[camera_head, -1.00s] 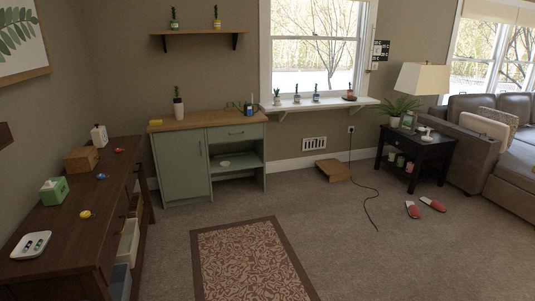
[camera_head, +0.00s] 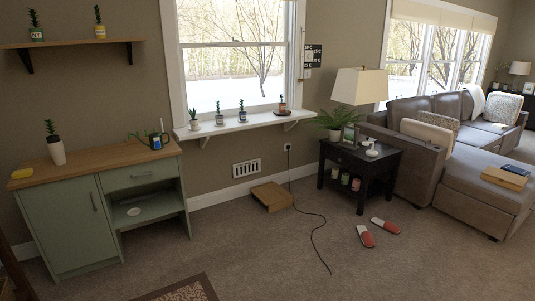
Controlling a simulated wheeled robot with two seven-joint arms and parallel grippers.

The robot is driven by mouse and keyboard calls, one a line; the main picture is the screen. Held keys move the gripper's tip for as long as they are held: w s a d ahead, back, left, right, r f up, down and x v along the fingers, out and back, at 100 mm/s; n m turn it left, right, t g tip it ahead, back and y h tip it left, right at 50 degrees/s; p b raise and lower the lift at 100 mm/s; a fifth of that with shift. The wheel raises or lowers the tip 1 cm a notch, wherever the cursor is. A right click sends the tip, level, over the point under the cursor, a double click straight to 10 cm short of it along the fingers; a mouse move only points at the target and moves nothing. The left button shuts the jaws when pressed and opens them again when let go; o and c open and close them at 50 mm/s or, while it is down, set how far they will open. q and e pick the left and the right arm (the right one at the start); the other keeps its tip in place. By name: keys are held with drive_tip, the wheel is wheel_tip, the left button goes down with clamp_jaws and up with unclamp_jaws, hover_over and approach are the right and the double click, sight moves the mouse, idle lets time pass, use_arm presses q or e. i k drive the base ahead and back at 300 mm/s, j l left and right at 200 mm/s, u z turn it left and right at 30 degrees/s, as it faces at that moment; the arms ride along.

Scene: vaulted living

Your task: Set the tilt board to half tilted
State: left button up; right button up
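The likely tilt board is a light-brown wooden board (camera_head: 272,196) on the carpet, below the window and beside the floor-level wall vent. Its front edge shows some thickness and it looks slightly sloped, but I cannot tell its exact tilt from here. Neither of my grippers is in view.
A green cabinet (camera_head: 75,222) stands at the left. A black side table (camera_head: 357,164) with a lamp (camera_head: 361,87) is right of the board. A dark cord (camera_head: 318,232) and red slippers (camera_head: 366,236) lie on the carpet. The carpet in front of the board is open.

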sight(272, 192)
drive_tip(key=i, duration=2.5)
drive_tip(key=i+u, duration=0.1)
drive_tip(key=i, duration=0.4)
drive_tip(key=i+l+u, duration=0.15)
drive_tip(key=i, duration=0.4)
drive_tip(key=i+l+u, duration=0.1)
drive_tip(key=i, duration=0.4)
drive_tip(key=i+l+u, duration=0.1)
drive_tip(key=i, duration=0.4)
drive_tip(key=l, duration=0.1)
